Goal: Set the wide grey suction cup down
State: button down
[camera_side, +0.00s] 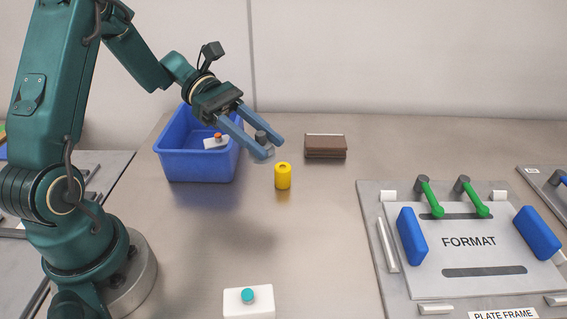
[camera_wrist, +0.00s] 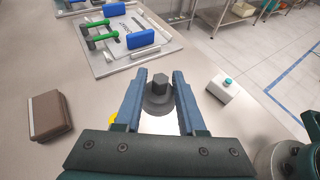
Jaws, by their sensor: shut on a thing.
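The wide grey suction cup (camera_side: 262,150) is held between the two blue fingers of my gripper (camera_side: 270,148), in the air above the table in the side view. In the wrist view the cup (camera_wrist: 159,98) sits between the fingertips (camera_wrist: 161,88), with its dark hexagonal stem up and its wide round skirt below. My gripper is shut on it. The surface directly under the cup is partly hidden by the fingers and the cup.
A yellow cylinder (camera_side: 283,176) stands close to the fingertips. A brown block (camera_side: 325,147), a white block with teal knob (camera_side: 248,300) and the FORMAT plate (camera_side: 470,262) stand around clear table.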

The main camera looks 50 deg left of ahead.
jog(key=s+d+m+g+y, duration=0.1)
jog(key=s+d+m+g, duration=0.1)
jog(key=d+m+g, duration=0.7)
jog(key=n+t, duration=0.1)
jog(key=n, duration=0.1)
send_over(333, 311)
jog(key=f, duration=0.7)
jog(key=shift+a+f, duration=0.25)
jog(key=shift+d+f+t, duration=0.3)
jog(key=shift+d+f, duration=0.05)
jog(key=shift+f, duration=1.85)
jog(key=c, duration=0.5)
grip_release()
jog(key=shift+f, duration=0.1)
